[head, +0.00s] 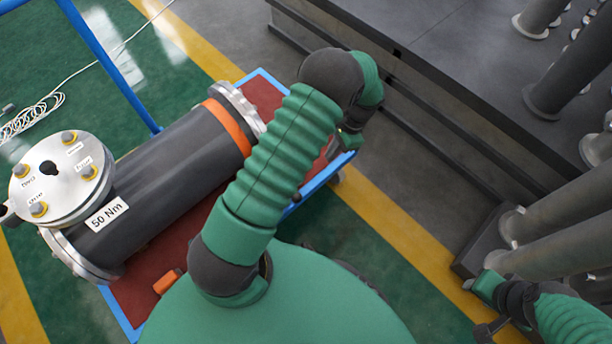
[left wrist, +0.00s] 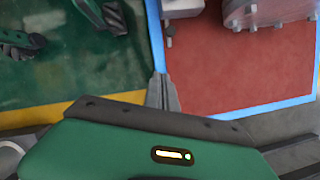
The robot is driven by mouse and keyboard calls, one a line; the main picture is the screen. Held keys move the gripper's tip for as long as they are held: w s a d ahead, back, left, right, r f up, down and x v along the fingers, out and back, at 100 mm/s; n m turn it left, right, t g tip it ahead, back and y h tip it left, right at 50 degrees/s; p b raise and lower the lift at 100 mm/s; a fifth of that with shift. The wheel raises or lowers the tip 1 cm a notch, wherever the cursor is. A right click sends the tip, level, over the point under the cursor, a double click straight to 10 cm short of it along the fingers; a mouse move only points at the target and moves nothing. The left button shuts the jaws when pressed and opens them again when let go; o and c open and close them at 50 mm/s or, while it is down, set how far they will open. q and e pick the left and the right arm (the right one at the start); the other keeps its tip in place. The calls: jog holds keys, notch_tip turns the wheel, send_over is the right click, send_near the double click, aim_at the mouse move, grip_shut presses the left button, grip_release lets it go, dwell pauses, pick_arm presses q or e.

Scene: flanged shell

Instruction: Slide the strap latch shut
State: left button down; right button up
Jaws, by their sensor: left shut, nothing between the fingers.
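A dark grey cylinder shell (head: 165,185) with metal flanges lies on a red-topped cart (head: 135,296). An orange strap (head: 229,127) goes around it near its far flange (head: 238,105); I cannot clearly make out the strap latch. My left gripper (head: 343,143) is past the cart's right edge, mostly hidden behind my own forearm. In the left wrist view its fingers (left wrist: 162,92) are shut and empty, at the blue rail (left wrist: 155,35) as seen from above. A small grey fitting (left wrist: 169,35) sits beside that rail. My right arm's end (head: 490,300) is at lower right, its fingers unclear.
A round lid (head: 62,175) with yellow-ringed bolts stands at the shell's near end. An orange block (head: 168,281) lies on the red deck. A dark platform (head: 450,70) with grey posts (head: 560,80) stands at right. Bare floor lies between cart and platform.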

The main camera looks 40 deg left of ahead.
pick_arm(q)
jog(key=shift+a+f+g, duration=0.3)
jog(key=shift+a+f, duration=0.15)
jog(key=shift+f, duration=0.4)
jog(key=b+x, duration=0.3)
jog(key=x, duration=0.2)
jog(key=b+x, duration=0.3)
jog(key=x, duration=0.3)
jog(key=shift+w, duration=0.2)
jog(key=s, duration=0.1)
jog(key=s+a+b, duration=0.1)
jog(key=s+b, duration=0.1)
jog(key=shift+s+a+r, duration=0.2)
jog(key=shift+a+r, duration=0.2)
jog(key=shift+r, duration=0.1)
